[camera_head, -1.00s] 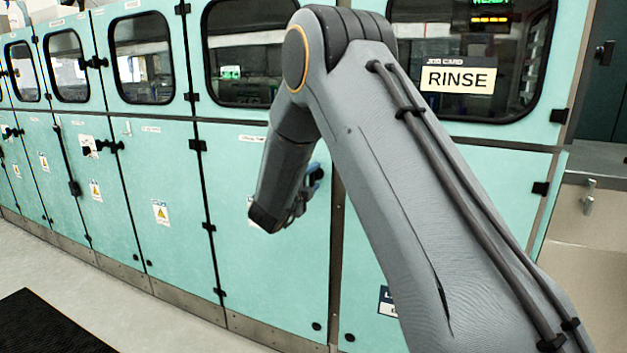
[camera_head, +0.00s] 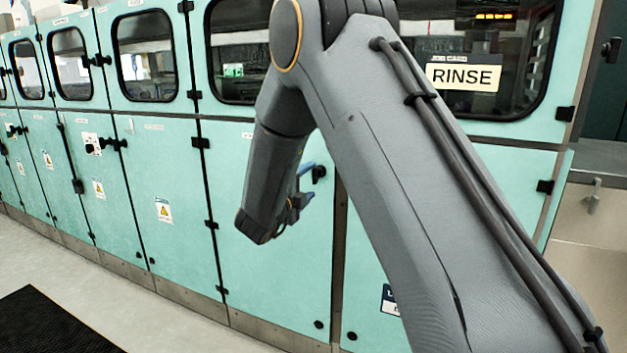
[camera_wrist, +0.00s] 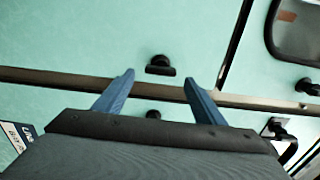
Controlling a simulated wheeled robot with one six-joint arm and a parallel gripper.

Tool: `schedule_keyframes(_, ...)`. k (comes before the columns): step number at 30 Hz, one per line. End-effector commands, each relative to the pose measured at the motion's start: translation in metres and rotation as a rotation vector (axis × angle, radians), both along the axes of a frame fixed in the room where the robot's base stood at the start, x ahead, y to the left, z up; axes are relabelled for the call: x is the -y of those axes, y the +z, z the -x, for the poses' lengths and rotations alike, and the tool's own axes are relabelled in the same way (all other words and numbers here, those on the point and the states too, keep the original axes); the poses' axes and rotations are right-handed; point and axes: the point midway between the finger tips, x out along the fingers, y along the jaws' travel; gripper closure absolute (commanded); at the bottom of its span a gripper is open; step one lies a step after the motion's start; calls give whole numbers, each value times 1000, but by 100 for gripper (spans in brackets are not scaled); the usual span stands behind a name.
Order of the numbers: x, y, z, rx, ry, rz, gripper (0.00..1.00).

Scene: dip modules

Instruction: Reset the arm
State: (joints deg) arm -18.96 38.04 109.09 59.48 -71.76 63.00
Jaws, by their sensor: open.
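My arm rises from the lower right of the head view, bends at the elbow near the top, and its forearm hangs down in front of the teal cabinets (camera_head: 170,240). My gripper shows in the wrist view (camera_wrist: 158,84) with its two blue fingers apart and nothing between them. In the head view the gripper (camera_head: 308,185) is mostly hidden behind the forearm, with a blue finger showing at its right. A black latch (camera_wrist: 160,65) of the cabinet lies beyond the fingertips in the wrist view. I cannot tell how far it is from them.
The cabinets run along the whole back, with dark windows, black latches and warning labels. A RINSE card (camera_head: 463,75) is on the right window. A black mat (camera_head: 50,325) lies on the pale floor at lower left. A metal counter (camera_head: 590,225) stands at the right.

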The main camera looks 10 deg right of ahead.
Motion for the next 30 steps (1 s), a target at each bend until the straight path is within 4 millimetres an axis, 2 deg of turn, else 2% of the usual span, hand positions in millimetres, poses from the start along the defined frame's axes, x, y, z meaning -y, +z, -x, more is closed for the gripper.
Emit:
schedule_keyframes(6, -11, 0, 16, -1, 0, -1, 36)
schedule_keyframes(19, -11, 1, 16, -40, 30, 10, 36)
schedule_keyframes(25, -18, 0, 24, -313, 259, 104, 36)
schedule_keyframes(28, -26, -8, 45, -503, 430, 196, 36)
schedule_keyframes(30, -31, -16, 69, -634, 553, 267, 36)
